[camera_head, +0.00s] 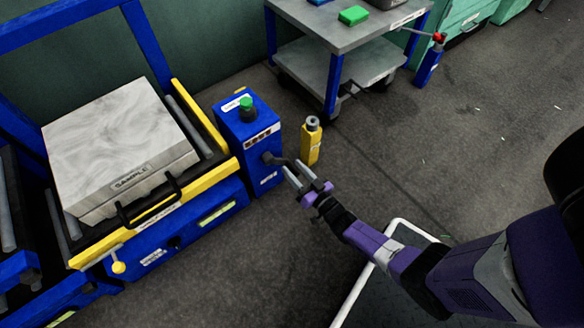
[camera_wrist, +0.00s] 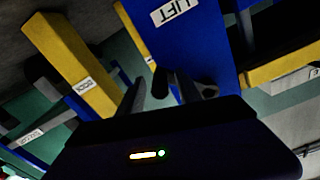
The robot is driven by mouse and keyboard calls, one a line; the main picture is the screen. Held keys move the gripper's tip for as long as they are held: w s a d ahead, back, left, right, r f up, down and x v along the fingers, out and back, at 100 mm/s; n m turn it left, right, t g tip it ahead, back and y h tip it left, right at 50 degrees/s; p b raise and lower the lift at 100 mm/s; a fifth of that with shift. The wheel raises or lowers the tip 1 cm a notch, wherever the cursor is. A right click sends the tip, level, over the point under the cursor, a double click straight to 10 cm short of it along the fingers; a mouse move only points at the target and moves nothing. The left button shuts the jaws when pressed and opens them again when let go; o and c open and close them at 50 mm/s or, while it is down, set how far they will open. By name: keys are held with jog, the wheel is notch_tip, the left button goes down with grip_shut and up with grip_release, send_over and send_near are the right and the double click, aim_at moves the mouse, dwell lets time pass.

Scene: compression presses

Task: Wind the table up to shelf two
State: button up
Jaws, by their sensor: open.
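The blue box (camera_head: 246,140) carries a green button on top and a dark crank (camera_head: 272,158) low on its right side. In the wrist view the box (camera_wrist: 180,35) bears a LIFT label, upside down. My gripper (camera_head: 300,176) is open at the crank's outer end. In the wrist view a dark grip (camera_wrist: 160,82) shows between the two fingers; I cannot tell whether they touch it. The table (camera_head: 215,168), a blue and yellow frame left of the box, bears a grey marbled block (camera_head: 115,140) labelled SAMPLE, with a black handle in front.
A yellow post (camera_head: 310,142) with a grey top stands close behind my gripper. A grey wheeled cart (camera_head: 335,28) with a green block (camera_head: 353,15) is at the back. A white rail (camera_head: 352,292) runs below my arm. Dark floor at right is mostly clear.

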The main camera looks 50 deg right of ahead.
grip_shut()
dwell(1.4)
